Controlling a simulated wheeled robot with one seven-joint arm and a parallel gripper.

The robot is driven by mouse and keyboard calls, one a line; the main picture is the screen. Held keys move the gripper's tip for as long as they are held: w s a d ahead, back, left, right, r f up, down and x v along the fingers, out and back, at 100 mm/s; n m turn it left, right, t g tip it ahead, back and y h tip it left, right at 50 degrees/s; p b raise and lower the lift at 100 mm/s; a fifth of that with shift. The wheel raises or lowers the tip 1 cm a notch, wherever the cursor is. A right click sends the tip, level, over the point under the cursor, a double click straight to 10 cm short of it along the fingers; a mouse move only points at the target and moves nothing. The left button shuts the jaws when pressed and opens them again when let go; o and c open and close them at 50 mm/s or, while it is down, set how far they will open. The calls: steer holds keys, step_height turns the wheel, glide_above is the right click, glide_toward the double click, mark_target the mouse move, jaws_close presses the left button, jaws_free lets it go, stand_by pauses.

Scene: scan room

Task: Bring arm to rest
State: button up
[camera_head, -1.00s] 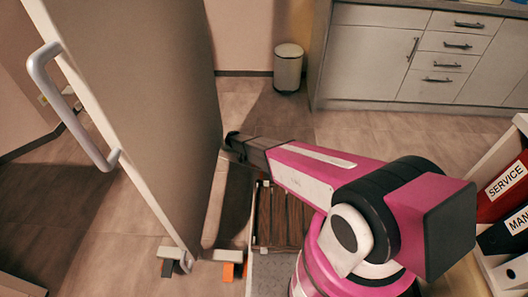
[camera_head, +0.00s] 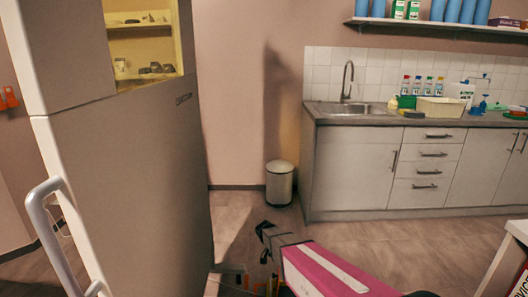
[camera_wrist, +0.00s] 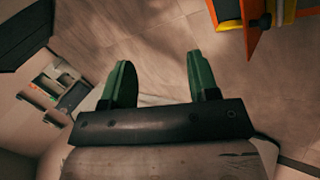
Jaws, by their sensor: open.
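My gripper (camera_head: 264,238) is at the bottom middle of the head view, at the end of my pink and white arm. In the wrist view my gripper (camera_wrist: 158,85) shows two green fingers spread apart with only bare floor between them. It holds nothing. Most of my arm is below the lower edge of the head view.
A tall grey cabinet (camera_head: 140,170) with a white handle (camera_head: 55,235) stands close on the left. A bin (camera_head: 280,183) stands by the wall. Kitchen units (camera_head: 350,170) with a sink line the back right. The floor (camera_head: 400,240) before them is clear.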

steer(key=s+d+r+n+t+y, duration=0.1)
steer(key=s+d+r+n+y, duration=0.1)
steer(key=s+d+r, duration=0.3)
steer(key=s+d+r+n+t+y, duration=0.1)
steer(key=s+d+r+y, duration=0.3)
steer(key=s+r, duration=0.4)
step_height(320, 180, up, 4)
steer(key=shift+s+d+r+n, duration=0.25)
steer(key=shift+s+d+n, duration=0.1)
steer(key=shift+n, duration=0.55)
steer(key=shift+c, duration=0.4)
